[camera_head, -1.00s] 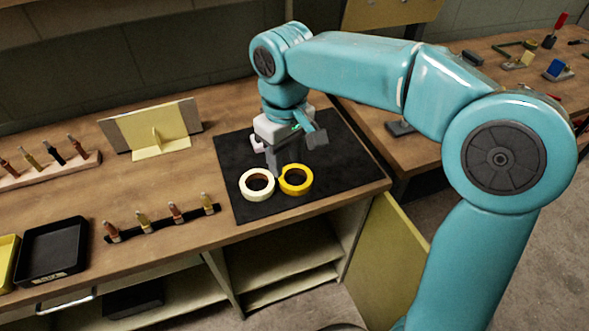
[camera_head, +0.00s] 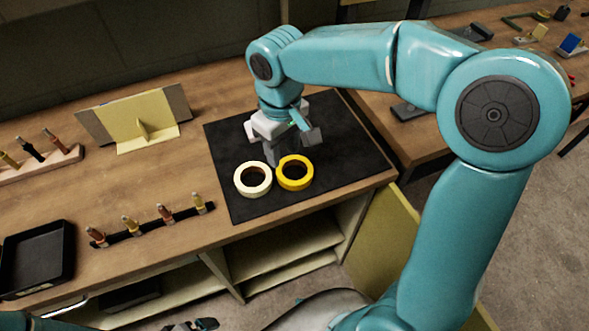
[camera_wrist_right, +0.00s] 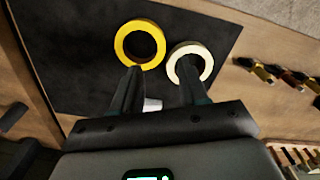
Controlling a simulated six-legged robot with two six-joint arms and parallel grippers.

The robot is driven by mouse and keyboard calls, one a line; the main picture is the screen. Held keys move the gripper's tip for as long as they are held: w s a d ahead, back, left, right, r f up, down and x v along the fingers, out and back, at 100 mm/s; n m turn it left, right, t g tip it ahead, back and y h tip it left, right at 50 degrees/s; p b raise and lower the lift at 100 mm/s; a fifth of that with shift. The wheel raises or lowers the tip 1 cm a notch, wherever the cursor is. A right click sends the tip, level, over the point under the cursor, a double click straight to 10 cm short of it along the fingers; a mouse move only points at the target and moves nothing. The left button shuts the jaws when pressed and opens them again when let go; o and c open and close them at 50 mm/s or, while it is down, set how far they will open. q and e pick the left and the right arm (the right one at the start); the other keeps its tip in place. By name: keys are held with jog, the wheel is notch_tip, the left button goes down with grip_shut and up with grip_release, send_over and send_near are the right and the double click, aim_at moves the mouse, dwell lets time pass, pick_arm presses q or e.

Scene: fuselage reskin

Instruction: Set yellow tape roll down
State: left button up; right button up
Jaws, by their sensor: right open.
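The yellow tape roll (camera_head: 296,187) lies flat on the black mat (camera_head: 340,150), right beside a cream-white tape roll (camera_head: 252,194); whether they touch is hard to tell. Both rolls also show in the right wrist view, the yellow one (camera_wrist_right: 121,42) left of the cream one (camera_wrist_right: 208,62). My right gripper (camera_head: 276,160) is low over the mat, just behind the rolls. In the wrist view its two fingers (camera_wrist_right: 161,68) are apart with no roll between them; one tip is by each roll's near edge. A dark gripper part, likely my left gripper (camera_head: 192,325), shows at the bottom edge, mostly cut off.
A yellow panel on a stand (camera_head: 140,125) is left of the mat. A dark strip (camera_head: 150,226) with several upright coloured pieces and a black tray (camera_head: 37,255) are nearer the front left. A second bench (camera_head: 425,150) is at right. The mat's right part is clear.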

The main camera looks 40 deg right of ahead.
aim_at(284, 178)
jog(key=f, duration=0.3)
jog(key=shift+s+a+f, duration=0.2)
jog(key=shift+s+f, duration=0.15)
jog(key=shift+f, duration=0.05)
jog(key=f, duration=0.5)
jog(key=shift+w+d+f, duration=0.2)
jog(key=shift+w+f, duration=0.15)
grip_shut()
